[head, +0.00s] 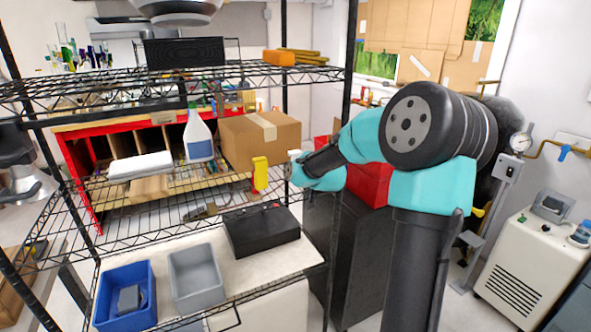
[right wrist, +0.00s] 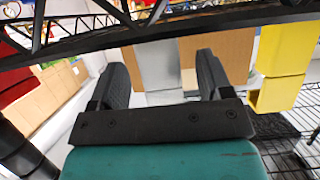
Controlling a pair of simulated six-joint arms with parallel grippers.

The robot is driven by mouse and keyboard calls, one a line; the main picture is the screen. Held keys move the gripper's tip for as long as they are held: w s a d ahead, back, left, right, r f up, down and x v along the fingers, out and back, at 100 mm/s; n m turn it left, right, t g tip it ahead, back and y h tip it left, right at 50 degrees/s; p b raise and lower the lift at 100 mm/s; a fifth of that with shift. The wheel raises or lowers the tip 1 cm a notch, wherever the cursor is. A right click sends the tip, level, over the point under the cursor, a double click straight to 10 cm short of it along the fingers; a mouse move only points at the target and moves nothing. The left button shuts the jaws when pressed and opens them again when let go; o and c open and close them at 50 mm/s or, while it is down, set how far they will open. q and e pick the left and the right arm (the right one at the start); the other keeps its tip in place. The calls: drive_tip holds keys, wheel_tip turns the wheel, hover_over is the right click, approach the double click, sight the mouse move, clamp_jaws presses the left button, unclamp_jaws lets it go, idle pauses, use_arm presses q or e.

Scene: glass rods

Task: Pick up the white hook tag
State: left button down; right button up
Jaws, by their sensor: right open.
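The white hook tag (right wrist: 160,66) shows in the right wrist view as a pale block with a lower lip, in front of brown cardboard. In the head view it appears as a small white patch (head: 294,155), partly hidden by my right gripper. My right gripper (right wrist: 163,72) is open, with one dark finger on each side of the tag in the wrist view. I cannot tell whether either finger touches it. In the head view my right gripper (head: 289,169) reaches in from the right at the shelf's edge. My left gripper is not in view.
A yellow hook tag (head: 260,173) hangs close beside, and shows at right in the wrist view (right wrist: 283,55). Black wire shelving (head: 110,235) surrounds the spot.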

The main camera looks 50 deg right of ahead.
drive_tip(key=shift+x, duration=0.9)
drive_tip(key=c, duration=1)
drive_tip(key=shift+r, duration=1.65)
drive_tip(key=shift+s+a+r, duration=0.15)
drive_tip(key=shift+s+a, duration=0.1)
drive_tip(key=s+a+r, duration=0.1)
drive_tip(key=s+a, duration=0.9)
drive_tip(key=a, duration=0.1)
drive_tip(key=shift+a+r, duration=0.2)
drive_tip(key=shift+a, duration=0.05)
